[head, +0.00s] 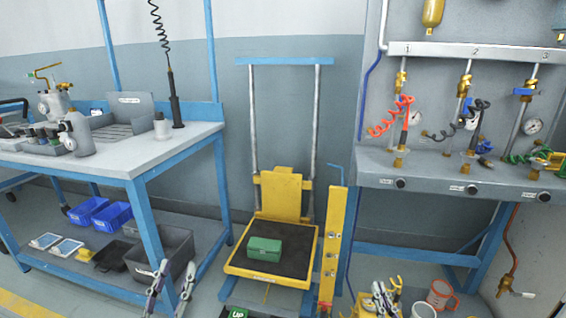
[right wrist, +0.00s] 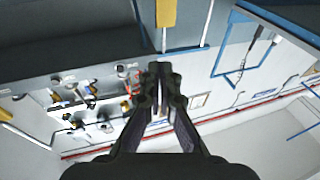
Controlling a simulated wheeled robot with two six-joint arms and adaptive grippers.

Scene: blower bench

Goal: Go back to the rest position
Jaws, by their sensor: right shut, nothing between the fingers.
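My left gripper (head: 176,272) is at the bottom left of the head view, its two fingers apart with nothing between them. It is in front of the workbench's lower shelf.
A blue-framed workbench (head: 150,160) stands at the left. A yellow lift cart (head: 240,268) carries a green box (head: 265,248). A grey panel bench (head: 455,178) with hoses and valves is at the right.

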